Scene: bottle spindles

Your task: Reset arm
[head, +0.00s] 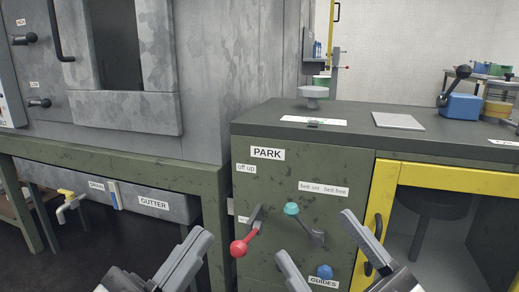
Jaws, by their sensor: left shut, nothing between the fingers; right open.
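My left gripper (202,236) comes up from the bottom edge, left of centre. Its fingers are together and nothing shows between them. My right gripper (315,236) comes up from the bottom, right of centre. Its fingers are spread apart and empty, with the green cabinet front (270,185) showing between them. A lever with a red ball (239,248) shows between the two grippers. A lever with a teal knob (291,208) shows above the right gripper's gap. A blue knob (325,271) above the GUIDES label shows between its fingers.
A yellow-framed opening (440,176) with a dark handle (373,240) is at the right. The grey machine (240,80) fills the left. A yellow-handled tap (68,200) sits below it. A grey plate (398,121) and blue box (461,106) rest on the cabinet top.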

